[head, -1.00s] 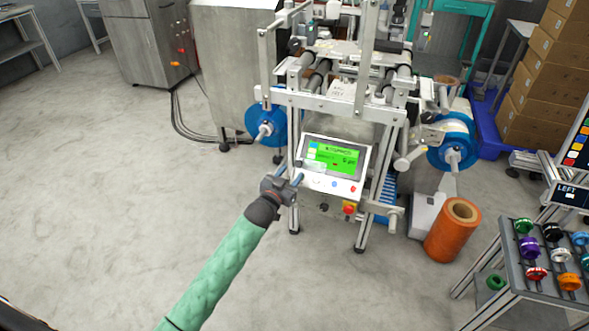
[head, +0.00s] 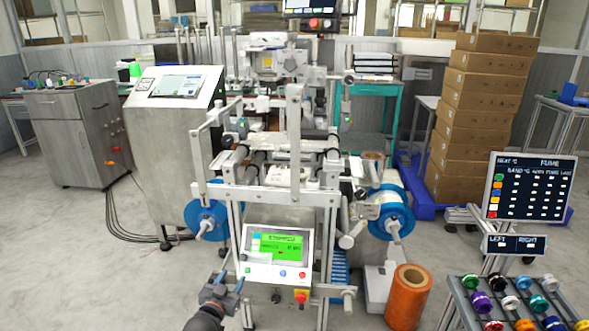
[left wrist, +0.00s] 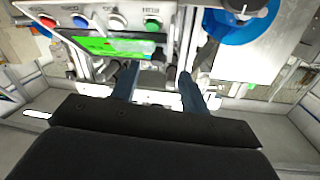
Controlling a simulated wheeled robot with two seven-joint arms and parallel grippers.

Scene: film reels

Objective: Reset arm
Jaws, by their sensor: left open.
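My left gripper (head: 230,284) is at the lower middle of the head view, in front of the machine's left front leg and beside its control panel (head: 277,248). Its jaws are open, with nothing seen between them. In the left wrist view the two dark fingers (left wrist: 158,88) stand apart, with the panel's green screen (left wrist: 100,46) and coloured buttons beyond them at the upper left. Only the wrist end of my left arm shows in the head view. My right gripper is in neither view.
The machine's frame (head: 275,193) stands close in front, with blue reels (head: 391,213) at its sides. An orange roll (head: 408,297) stands on the floor at its right. A rack of coloured caps (head: 505,302) is at the lower right. The floor at left (head: 70,240) is clear.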

